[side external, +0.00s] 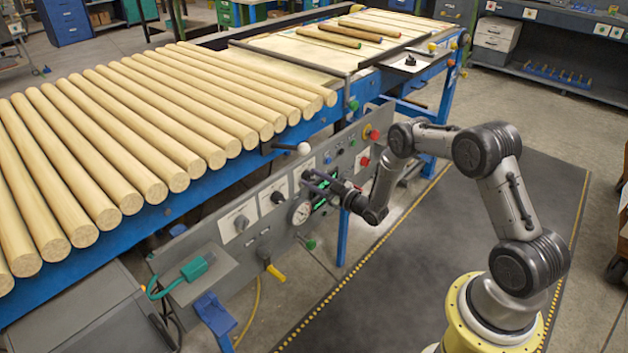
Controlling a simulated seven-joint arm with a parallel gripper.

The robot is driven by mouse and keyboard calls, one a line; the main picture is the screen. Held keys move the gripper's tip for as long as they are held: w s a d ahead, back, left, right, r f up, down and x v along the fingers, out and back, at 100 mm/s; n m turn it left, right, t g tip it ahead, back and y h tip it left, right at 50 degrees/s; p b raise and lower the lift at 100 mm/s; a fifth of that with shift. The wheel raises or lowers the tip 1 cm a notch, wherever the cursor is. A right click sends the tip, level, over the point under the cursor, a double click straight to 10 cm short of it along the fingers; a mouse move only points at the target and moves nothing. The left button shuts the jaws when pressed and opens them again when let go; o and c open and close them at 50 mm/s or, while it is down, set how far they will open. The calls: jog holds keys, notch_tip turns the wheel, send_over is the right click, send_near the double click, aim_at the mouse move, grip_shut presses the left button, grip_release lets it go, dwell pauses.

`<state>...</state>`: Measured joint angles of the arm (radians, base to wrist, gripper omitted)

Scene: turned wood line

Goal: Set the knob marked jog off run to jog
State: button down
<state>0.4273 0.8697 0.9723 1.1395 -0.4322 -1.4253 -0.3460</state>
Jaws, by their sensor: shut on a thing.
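My gripper (311,181) is at the grey control panel (222,256) under the front edge of the wood line. Its fingers are shut on a knob on the panel, and they hide most of that knob. The knob's pointer direction and its lettering cannot be made out, so I cannot tell whether it is the one marked jog off run. Two other dark knobs on white plates, the left knob (241,223) and the middle knob (278,198), sit in a row to the left of my gripper.
A round gauge (301,212) and a green-lit display (320,204) are close below my gripper. A white ball-ended lever (303,148) sticks out above it. Red buttons (365,162) are to the right. Turned wood poles (150,115) lie above the panel. The dark floor mat (420,265) is clear.

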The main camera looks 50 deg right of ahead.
jog(key=shift+n, duration=0.8)
jog(key=shift+c, duration=2.1)
grip_release()
jog(key=s, duration=1.4)
